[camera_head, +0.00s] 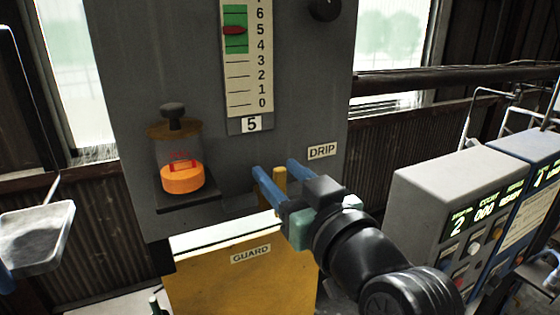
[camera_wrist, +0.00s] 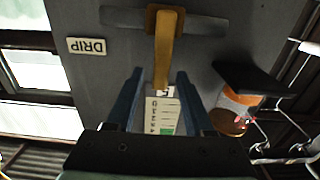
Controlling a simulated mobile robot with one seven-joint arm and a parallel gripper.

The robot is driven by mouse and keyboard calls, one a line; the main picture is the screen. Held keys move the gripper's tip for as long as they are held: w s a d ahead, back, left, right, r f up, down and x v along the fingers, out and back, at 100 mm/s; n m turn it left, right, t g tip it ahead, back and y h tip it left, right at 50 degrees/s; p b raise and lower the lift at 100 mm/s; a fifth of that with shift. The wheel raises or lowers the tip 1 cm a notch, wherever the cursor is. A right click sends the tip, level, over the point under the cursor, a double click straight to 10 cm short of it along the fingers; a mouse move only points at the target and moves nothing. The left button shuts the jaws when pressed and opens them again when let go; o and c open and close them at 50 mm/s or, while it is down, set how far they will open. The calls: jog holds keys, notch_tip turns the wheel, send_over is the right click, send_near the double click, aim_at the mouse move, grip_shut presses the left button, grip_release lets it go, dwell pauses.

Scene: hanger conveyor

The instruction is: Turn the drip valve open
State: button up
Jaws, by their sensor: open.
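The drip valve's yellow lever (camera_head: 280,181) is on the lower grey panel, to the left of the DRIP label (camera_head: 322,151). In the wrist view, which is upside down, the lever (camera_wrist: 163,42) sits on a grey pipe (camera_wrist: 205,23) and points downward in the picture. My gripper (camera_head: 275,167) is open, with one blue finger on each side of the lever. In the wrist view, the lever's end shows between the fingertips of my gripper (camera_wrist: 160,72), with a gap visible on both sides. My gripper hides part of the pipe in the head view.
A glass cup with orange liquid (camera_head: 182,178) stands on a dark shelf to the left. A yellow guard (camera_head: 240,275) lies below. A grey counter box (camera_head: 430,205) stands at the right.

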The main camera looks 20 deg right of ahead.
jog(key=shift+w+f, duration=0.1)
jog(key=shift+w, duration=0.3)
jog(key=shift+s, duration=0.1)
grip_shut()
dwell(1.1)
